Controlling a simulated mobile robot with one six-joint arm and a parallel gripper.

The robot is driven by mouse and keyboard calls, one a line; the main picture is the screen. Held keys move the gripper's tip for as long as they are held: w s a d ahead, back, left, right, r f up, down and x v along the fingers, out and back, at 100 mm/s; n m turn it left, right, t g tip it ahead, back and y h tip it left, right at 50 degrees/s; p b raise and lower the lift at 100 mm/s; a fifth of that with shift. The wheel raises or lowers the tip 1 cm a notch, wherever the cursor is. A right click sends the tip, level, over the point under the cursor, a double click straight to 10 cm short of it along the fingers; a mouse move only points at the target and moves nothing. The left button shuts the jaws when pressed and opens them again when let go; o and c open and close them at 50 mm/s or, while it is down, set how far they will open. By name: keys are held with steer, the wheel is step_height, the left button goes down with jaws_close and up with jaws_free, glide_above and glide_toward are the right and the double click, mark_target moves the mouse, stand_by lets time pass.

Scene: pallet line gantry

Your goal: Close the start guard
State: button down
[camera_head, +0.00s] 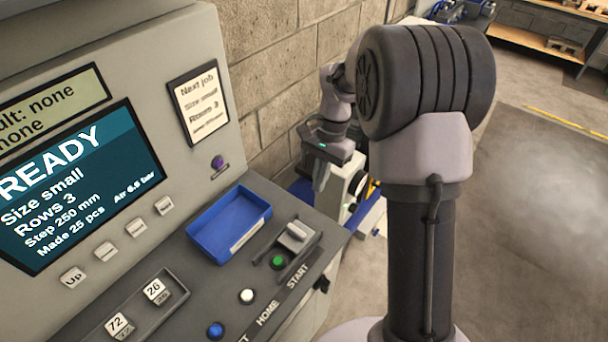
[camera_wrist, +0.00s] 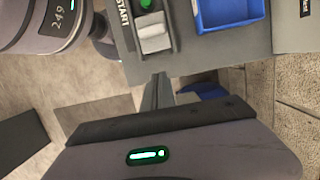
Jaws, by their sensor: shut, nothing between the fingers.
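The start guard (camera_head: 297,231) is a small light-grey flap at the back of a framed recess on the console, above the START label. It is open, and the green start button (camera_head: 278,261) in front of it is uncovered. In the wrist view the guard (camera_wrist: 153,38) lies beside the green button (camera_wrist: 146,5) at the top edge. My gripper (camera_head: 320,182) is beyond the console's right edge, apart from the guard. Its narrow fingers (camera_wrist: 158,92) are together and empty, and in the wrist view they point toward the console edge just below the guard.
A blue tray (camera_head: 229,224) sits on the console left of the guard. A white button (camera_head: 246,296) and a blue button (camera_head: 215,330) are nearby. The READY screen (camera_head: 75,185) and a job card (camera_head: 199,101) are on the upright panel. A block wall (camera_head: 280,60) stands behind.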

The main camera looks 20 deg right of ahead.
mark_target(303, 228)
steer(key=b+x, duration=0.1)
steer(key=x, duration=0.2)
steer(key=b+x, duration=0.1)
steer(key=x, duration=0.2)
steer(key=b+x, duration=0.1)
steer(key=x, duration=0.2)
steer(key=shift+s+a+f, duration=0.1)
steer(key=shift+s+f, duration=0.15)
steer(key=shift+s, duration=0.1)
steer(key=shift+s+a+r, duration=0.15)
steer(key=shift+s+a, duration=0.25)
steer(key=shift+a, duration=0.15)
steer(key=shift+s+a+r, duration=0.15)
steer(key=shift+s+a, duration=0.25)
steer(key=shift+a, duration=0.2)
steer(key=shift+s+a+r, duration=0.1)
steer(key=shift+s+a, duration=0.2)
steer(key=shift+a, duration=0.15)
steer(key=s+a, duration=0.1)
steer(key=a, duration=0.1)
steer(key=s+a+b, duration=0.1)
steer(key=s+a, duration=0.2)
steer(key=a, duration=0.1)
steer(key=shift+s+a+b, duration=0.25)
steer(key=shift+s+b, duration=0.15)
